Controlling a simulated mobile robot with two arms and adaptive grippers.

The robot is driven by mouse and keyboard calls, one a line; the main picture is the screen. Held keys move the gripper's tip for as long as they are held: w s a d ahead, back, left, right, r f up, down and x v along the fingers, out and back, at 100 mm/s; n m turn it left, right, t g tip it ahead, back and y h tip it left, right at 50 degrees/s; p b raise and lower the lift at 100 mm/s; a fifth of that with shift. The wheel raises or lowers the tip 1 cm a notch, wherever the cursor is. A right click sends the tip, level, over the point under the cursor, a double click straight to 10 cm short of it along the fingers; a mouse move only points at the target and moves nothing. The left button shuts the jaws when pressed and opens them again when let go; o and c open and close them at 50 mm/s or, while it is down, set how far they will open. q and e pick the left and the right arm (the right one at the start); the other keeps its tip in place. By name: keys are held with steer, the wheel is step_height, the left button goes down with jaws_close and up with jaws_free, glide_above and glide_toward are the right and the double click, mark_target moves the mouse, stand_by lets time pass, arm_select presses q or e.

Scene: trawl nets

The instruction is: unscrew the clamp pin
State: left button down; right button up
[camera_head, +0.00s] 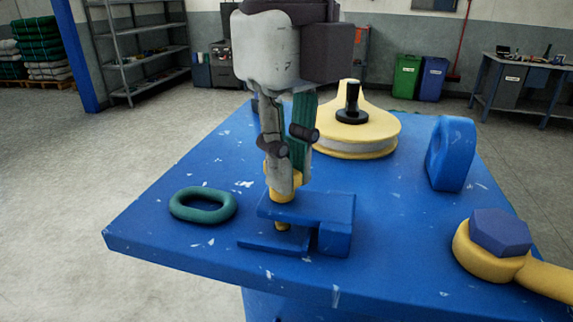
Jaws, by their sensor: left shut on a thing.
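My left gripper (284,178) comes down from above, fingers pointing down. It is shut on the yellow head of the clamp pin (281,195). The pin stands upright in the blue clamp (330,208) near the front of the blue table. A short lower length of the pin shows below the clamp's upper arm, above its flat lower plate. The fingers hide part of the pin head. I cannot tell how far the pin is threaded in. My right gripper is not in view.
On the blue table (180,258) a teal oval link (203,204) lies left of the clamp. A yellow wheel (355,130) with a black knob stands behind. A blue ring (452,153) stands upright at right. A yellow wrench (490,265) with a blue hex piece (499,231) lies front right.

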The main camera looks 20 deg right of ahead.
arm_select(q)
steer(key=n, duration=0.2)
steer(key=n+b, duration=0.1)
steer(key=n, duration=0.3)
steer(key=shift+w+d+f, duration=0.1)
steer(key=shift+d+f, duration=0.1)
steer(key=shift+f, duration=0.05)
steer(key=n, duration=0.3)
steer(key=n+b, duration=0.1)
steer(key=n, duration=0.2)
steer(key=shift+w+d+b, duration=0.1)
steer(key=shift+w+b, duration=0.1)
steer(key=shift+b, duration=0.1)
steer(key=shift+n, duration=0.3)
steer(key=c, duration=1.2)
jaws_free()
steer(key=shift+r, duration=0.15)
steer(key=shift+w+r, duration=0.1)
steer(key=shift+r, duration=3.65)
